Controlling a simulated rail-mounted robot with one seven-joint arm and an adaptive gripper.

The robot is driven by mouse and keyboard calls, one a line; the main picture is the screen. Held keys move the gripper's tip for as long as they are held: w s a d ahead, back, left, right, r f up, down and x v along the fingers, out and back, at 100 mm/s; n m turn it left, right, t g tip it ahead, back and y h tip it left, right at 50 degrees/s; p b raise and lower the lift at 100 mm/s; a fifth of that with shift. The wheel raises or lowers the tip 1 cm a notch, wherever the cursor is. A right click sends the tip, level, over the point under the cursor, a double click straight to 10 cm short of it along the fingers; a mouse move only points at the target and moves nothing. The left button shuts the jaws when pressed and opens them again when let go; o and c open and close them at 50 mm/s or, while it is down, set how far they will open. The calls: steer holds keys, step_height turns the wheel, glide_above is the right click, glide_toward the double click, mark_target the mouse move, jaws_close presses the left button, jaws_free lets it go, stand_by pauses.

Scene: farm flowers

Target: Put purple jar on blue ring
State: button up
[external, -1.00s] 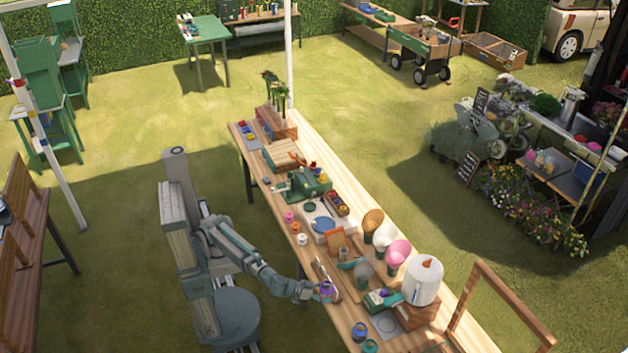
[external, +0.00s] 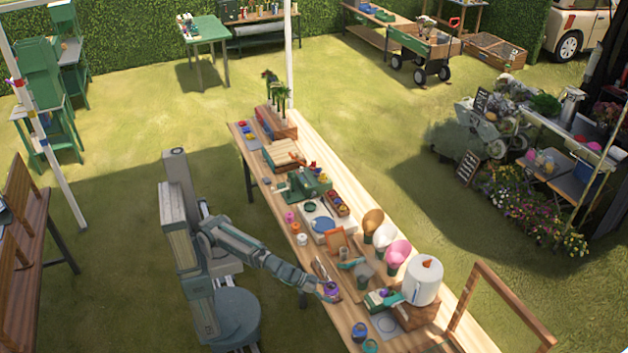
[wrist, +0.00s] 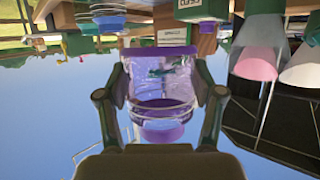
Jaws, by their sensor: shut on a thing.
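My gripper (wrist: 160,98) is shut on the purple jar (wrist: 160,115), with one finger on each side of it. The jar is see-through purple with a darker purple band at one end. In the external view my gripper (external: 324,291) holds the jar (external: 332,288) by the near-left edge of the wooden table; its exact height above the top is unclear. A blue round piece (external: 359,329) stands at the table's near end, right of and nearer than the jar. I cannot tell whether it is the blue ring. Blue round shapes (wrist: 108,14) also show at the wrist view's top left.
A teal round piece (external: 370,346) stands near the blue one. A grey square plate (external: 386,324) lies beside them. A green-and-white box (external: 378,299), a white canister (external: 424,280) and wrapped cones (external: 397,254) crowd the table to the right of my gripper.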

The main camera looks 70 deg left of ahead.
steer(key=w+a+r+n+t+y, duration=0.1)
steer(key=w+a+r, duration=0.2)
steer(key=w+a, duration=0.85)
steer(key=w+a+r+n+y, duration=0.1)
steer(key=w+a+r, duration=0.2)
steer(key=w+a, duration=0.8)
steer(key=w+a+r+n+y, duration=0.1)
steer(key=w+a+n+y, duration=0.1)
steer(key=a, duration=1.3)
steer(key=w+a+r+n+t+y, duration=0.1)
steer(key=w+a+n+y, duration=0.2)
steer(key=a, duration=1.2)
steer(key=shift+w+r+t+y, duration=0.3)
steer(key=shift+w+r+y, duration=0.05)
steer(key=shift+w+y, duration=0.15)
